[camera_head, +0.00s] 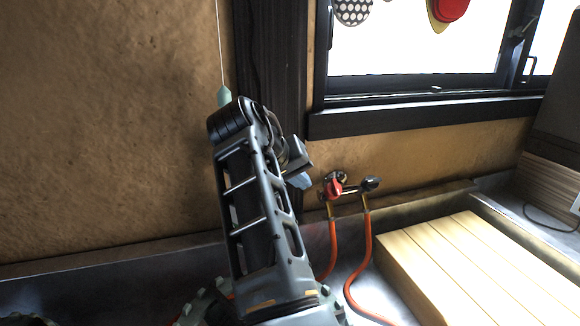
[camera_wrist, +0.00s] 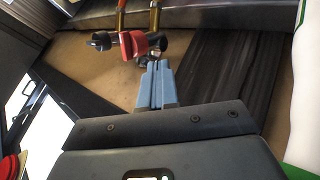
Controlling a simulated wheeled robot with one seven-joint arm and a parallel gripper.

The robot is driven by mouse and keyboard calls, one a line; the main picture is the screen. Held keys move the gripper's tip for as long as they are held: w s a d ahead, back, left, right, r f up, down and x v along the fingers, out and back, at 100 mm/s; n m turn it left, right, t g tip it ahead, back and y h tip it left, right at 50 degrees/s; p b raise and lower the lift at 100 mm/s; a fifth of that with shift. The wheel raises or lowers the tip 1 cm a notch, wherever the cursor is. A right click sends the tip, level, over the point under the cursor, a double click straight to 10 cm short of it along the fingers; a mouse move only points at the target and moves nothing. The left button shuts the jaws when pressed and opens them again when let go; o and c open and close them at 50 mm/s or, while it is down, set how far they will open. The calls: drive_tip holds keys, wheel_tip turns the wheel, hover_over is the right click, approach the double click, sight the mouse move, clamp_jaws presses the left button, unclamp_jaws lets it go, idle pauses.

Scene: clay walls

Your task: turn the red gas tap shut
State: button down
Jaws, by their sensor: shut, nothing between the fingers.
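The red gas tap (camera_head: 333,186) is on a pipe fitting low on the clay wall, just above the counter. A second tap with a black handle (camera_head: 370,184) sits to its right, and an orange hose runs down from each. In the wrist view the red tap (camera_wrist: 131,44) is just beyond my fingertips, a little to their left, with the black handle (camera_wrist: 101,41) further left. My gripper (camera_wrist: 157,62) is shut with nothing in it, its blue-grey fingers together. I cannot tell whether a fingertip touches the red handle. In the head view my gripper (camera_head: 303,181) is left of the tap, partly hidden by my arm.
A slatted wooden board (camera_head: 470,262) lies on the counter to the right. A black-framed window (camera_head: 420,60) is above the taps, with a dark post (camera_head: 270,60) left of it. A pull cord with a pale green end (camera_head: 224,96) hangs near my arm. Orange hoses (camera_head: 357,270) curve across the counter.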

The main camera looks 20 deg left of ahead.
sight(328, 185)
drive_tip(key=shift+w+d+f+p, duration=0.25)
drive_tip(key=shift+w+d, duration=0.55)
drive_tip(key=shift+d, duration=0.15)
drive_tip(key=shift+w+d+f+p, duration=0.25)
drive_tip(key=shift+w+d, duration=0.5)
drive_tip(key=shift+d, duration=0.2)
